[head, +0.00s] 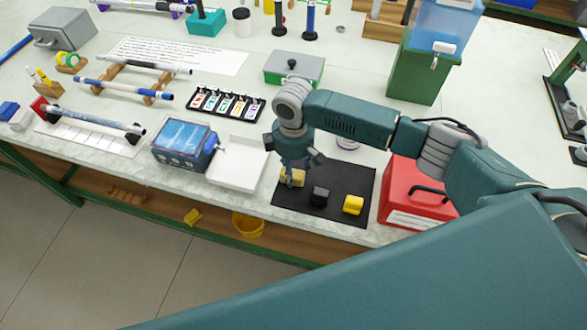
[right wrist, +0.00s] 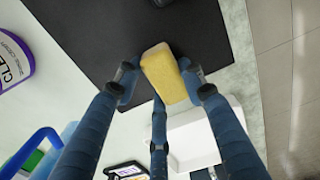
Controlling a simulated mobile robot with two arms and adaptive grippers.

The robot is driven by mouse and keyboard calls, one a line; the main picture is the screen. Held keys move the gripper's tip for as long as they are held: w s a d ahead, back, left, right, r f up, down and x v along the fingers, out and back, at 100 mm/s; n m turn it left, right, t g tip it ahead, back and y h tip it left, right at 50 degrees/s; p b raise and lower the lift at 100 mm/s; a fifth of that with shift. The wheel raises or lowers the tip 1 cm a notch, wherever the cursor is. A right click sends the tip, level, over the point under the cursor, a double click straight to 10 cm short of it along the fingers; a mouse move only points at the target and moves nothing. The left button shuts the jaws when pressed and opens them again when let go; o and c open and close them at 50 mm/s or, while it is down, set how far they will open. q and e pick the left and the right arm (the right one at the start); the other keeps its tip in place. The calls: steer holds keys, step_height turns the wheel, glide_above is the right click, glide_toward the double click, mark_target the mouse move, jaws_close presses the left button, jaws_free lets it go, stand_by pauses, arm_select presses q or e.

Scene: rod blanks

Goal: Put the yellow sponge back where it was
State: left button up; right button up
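The yellow sponge (head: 293,178) is a pale yellow block at the upper left part of the black mat (head: 338,188). My right gripper (head: 291,174) points down over it. In the right wrist view the sponge (right wrist: 168,74) sits between the fingers of the right gripper (right wrist: 163,76). The side fingertips appear to press on its two sides, and a third finger is partly behind it. I cannot tell whether the sponge touches the mat or hangs just above it. My left gripper is not in view.
On the mat are a black block (head: 319,196) and a bright yellow block (head: 353,205). A white tray (head: 237,164) and a blue box (head: 182,143) stand to the left. A red case (head: 402,192) stands right. A green-grey box (head: 293,68) is behind.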

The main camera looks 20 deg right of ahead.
mark_target(293, 170)
steer(key=o, duration=0.4)
steer(key=shift+o, duration=0.2)
steer(key=shift+r, duration=0.1)
step_height(293, 170, up, 12)
steer(key=b, duration=0.2)
stand_by(0.4)
